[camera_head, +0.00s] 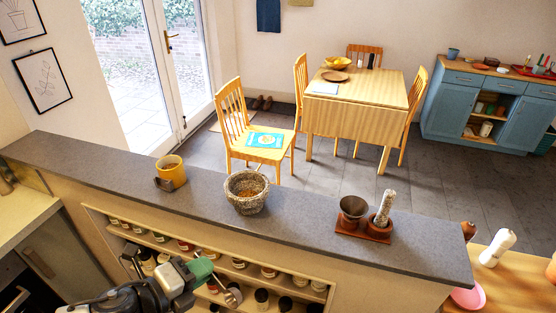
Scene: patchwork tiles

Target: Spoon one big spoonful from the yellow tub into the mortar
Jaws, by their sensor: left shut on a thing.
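The yellow tub (172,170) stands on the grey counter ledge, left of the mortar, with brownish contents at its open top. The stone mortar (246,194) stands upright on the ledge, with something orange-brown inside. My left gripper (193,272) is low in the picture, in front of the ledge and the shelves, and apart from both tub and mortar. It is shut on a spoon with a green handle (203,268) and a metal bowl (232,296) pointing down and right. Whether the bowl holds anything is too small to tell. My right gripper is out of view.
A small dark item (164,184) sits against the tub's front. A wooden holder (364,228) with a dark cup and a speckled pestle-like piece stands to the right on the ledge. Spice jars (269,271) fill the shelves below. The ledge between mortar and holder is clear.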

